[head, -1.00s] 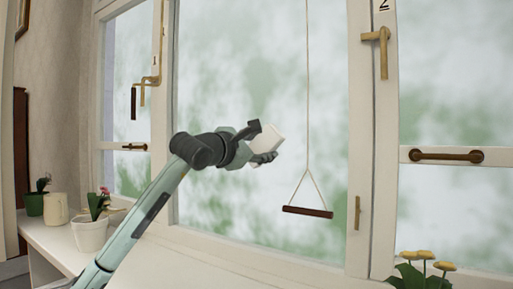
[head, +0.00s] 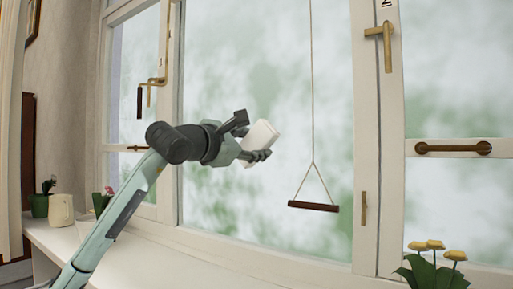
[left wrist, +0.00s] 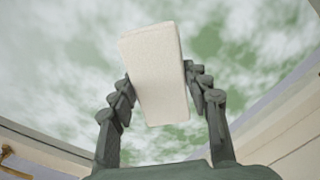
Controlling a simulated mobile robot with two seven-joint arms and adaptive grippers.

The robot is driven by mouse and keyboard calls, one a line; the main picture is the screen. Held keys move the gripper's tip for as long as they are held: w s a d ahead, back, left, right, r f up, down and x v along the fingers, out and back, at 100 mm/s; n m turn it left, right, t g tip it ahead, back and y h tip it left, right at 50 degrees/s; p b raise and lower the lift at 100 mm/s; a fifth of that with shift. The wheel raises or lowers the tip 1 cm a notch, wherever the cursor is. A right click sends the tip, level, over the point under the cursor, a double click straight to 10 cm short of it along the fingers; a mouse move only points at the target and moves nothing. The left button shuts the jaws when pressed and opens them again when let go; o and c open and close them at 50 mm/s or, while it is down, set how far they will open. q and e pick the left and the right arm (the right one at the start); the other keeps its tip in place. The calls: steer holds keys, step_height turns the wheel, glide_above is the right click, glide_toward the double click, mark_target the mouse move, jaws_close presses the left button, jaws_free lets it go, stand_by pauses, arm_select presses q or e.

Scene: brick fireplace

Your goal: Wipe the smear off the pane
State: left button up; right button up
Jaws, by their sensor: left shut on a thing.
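My left gripper (head: 250,137) is shut on a white block-shaped wiper (head: 262,141) in front of the middle window pane (head: 225,75). In the left wrist view the white wiper (left wrist: 158,75) sits between the two fingers of the left gripper (left wrist: 160,90), tilted a little, with the pane (left wrist: 245,50) behind it. I cannot tell whether the wiper touches the glass. The pane shows blurred white and green patches; I cannot tell a smear apart from them. My right gripper is not in view.
A small wooden bar (head: 314,206) hangs on a cord just right of the wiper. A brass handle (head: 384,42) is on the frame. Yellow flowers (head: 435,262) stand at lower right. A cream jug (head: 60,210) and a potted plant (head: 41,200) stand on the left sill.

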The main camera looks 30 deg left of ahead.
arm_select(q)
steer(key=shift+s, duration=0.1)
steer(key=shift+s+a+b, duration=0.15)
steer(key=shift+s+b, duration=0.5)
steer(key=shift+s, duration=0.75)
